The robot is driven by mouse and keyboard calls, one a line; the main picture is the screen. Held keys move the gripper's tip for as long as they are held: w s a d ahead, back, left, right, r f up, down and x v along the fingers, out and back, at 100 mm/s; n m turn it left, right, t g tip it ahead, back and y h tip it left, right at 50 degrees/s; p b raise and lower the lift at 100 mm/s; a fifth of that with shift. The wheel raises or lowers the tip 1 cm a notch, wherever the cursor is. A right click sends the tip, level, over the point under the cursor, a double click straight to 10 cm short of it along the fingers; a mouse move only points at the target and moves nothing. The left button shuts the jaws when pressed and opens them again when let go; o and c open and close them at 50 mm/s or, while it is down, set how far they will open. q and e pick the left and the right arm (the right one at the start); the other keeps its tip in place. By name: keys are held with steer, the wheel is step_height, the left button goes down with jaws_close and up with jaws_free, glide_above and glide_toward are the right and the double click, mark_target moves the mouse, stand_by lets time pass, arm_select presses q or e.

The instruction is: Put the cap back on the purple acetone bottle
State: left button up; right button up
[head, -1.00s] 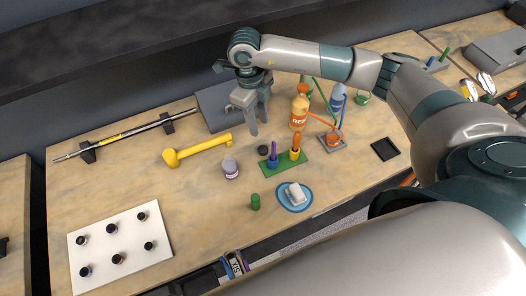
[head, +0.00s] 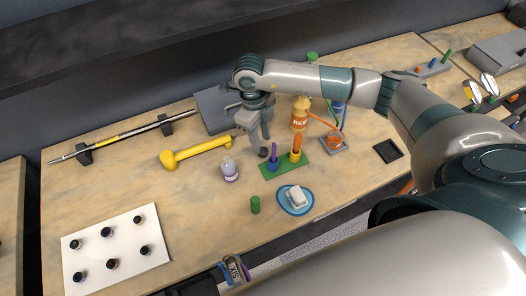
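The purple acetone bottle (head: 231,172) is a small, pale bottle with a purple label. It stands upright on the wooden bench, and no dark cap shows on its top. A small dark cap (head: 263,153) lies on the bench to the bottle's right, behind the green rack. My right gripper (head: 262,144) points down just over the cap, with its fingers apart. The fingers partly overlap the cap in the picture, and I cannot tell whether they touch it. My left gripper is out of view.
A green rack (head: 287,168) with purple and orange tools stands right of the cap. An orange bottle (head: 299,116) is behind it. A yellow club (head: 190,153) lies left of the bottle. A green cylinder (head: 255,205) and a blue dish (head: 283,203) are in front.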

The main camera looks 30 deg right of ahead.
mark_target(263, 150)
steer(key=f, duration=0.2)
steer(key=f+b, duration=0.1)
steer(key=f, duration=0.1)
steer(key=shift+s, duration=0.3)
jaws_close()
steer(key=shift+r, duration=0.15)
steer(key=shift+r+b, duration=0.6)
steer(key=shift+r, duration=0.05)
step_height(263, 150, up, 8)
steer(key=b, duration=0.3)
steer(key=shift+r, duration=0.25)
